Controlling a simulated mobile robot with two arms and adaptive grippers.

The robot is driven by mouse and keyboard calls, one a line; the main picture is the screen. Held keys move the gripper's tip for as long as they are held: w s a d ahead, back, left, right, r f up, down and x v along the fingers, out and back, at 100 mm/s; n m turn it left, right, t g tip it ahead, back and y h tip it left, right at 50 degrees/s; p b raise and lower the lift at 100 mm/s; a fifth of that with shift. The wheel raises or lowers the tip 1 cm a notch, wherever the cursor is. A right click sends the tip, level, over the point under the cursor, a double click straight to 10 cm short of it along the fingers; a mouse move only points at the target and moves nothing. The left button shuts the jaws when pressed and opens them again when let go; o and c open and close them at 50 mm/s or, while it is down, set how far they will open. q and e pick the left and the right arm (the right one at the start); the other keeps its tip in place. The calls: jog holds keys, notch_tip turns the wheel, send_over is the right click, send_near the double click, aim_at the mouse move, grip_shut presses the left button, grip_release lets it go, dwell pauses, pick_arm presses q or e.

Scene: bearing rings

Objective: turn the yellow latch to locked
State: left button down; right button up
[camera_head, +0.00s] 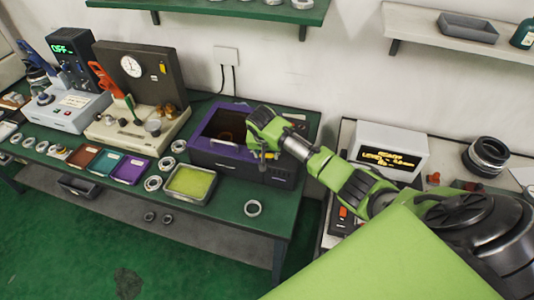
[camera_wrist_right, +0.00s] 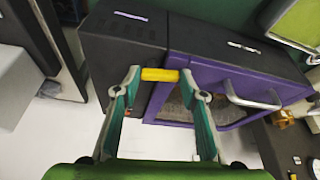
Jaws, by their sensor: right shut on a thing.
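The yellow latch (camera_wrist_right: 160,74) is a short bar at the edge of a dark box with a purple lid (camera_wrist_right: 240,76). In the right wrist view it lies crosswise in the picture, between the two fingertips of my right gripper (camera_wrist_right: 160,77), which is shut on its ends. In the head view my right gripper (camera_head: 264,160) is at the front of the purple-and-black box (camera_head: 225,157), and the latch is hidden there. The lid has a window and a metal handle (camera_wrist_right: 250,99). My left gripper is not in view.
A press with a gauge (camera_head: 132,66) is further left. A white display unit (camera_head: 388,153) stands right, behind my right arm.

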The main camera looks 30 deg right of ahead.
jog(key=shift+w+r+m+h, duration=0.1)
jog(key=shift+w+m+h, duration=0.2)
jog(key=shift+m, duration=0.7)
jog(key=shift+d, duration=0.1)
jog(key=o, duration=1.1)
jog(key=shift+o, duration=0.2)
jog(key=shift+s, duration=0.1)
jog(key=v, duration=1.2)
jog(key=shift+w, duration=0.3)
